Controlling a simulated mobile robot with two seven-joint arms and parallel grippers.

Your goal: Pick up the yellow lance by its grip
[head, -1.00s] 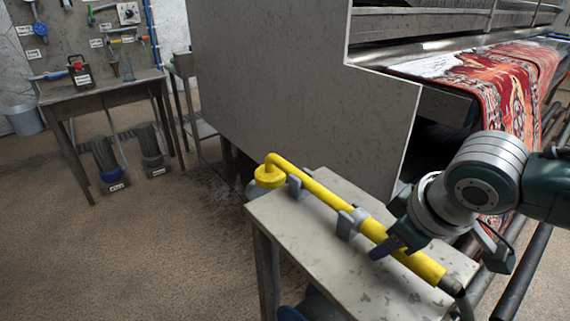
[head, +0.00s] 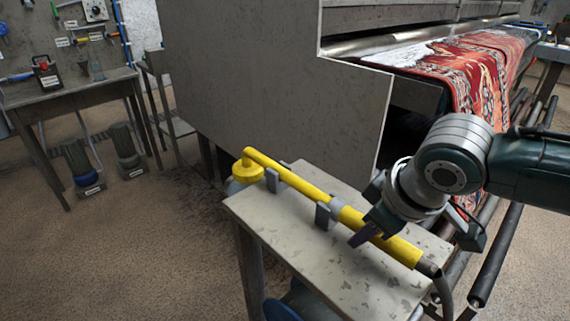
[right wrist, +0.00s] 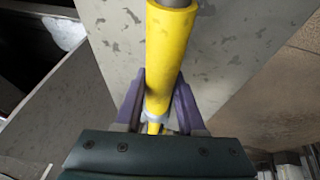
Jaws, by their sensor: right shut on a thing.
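The yellow lance (head: 300,182) lies along a small grey table (head: 300,265). Its bent nozzle end (head: 245,170) is at the far left, beyond the table edge. Its thick yellow grip (head: 402,249) is at the near right, with a dark hose end behind it. My right gripper (head: 370,231) is shut around the grip, just behind the grey collar (head: 337,206). In the right wrist view the purple fingers (right wrist: 160,95) press on both sides of the yellow grip. Whether the lance is clear of its holders cannot be told. My left gripper is not in view.
Two grey holders, one near the nozzle (head: 271,180) and one near the collar (head: 323,216), stand on the table. A large grey machine (head: 250,90) is close behind. A red patterned rug (head: 480,75) and dark rollers (head: 495,255) are at right. Open floor is at left.

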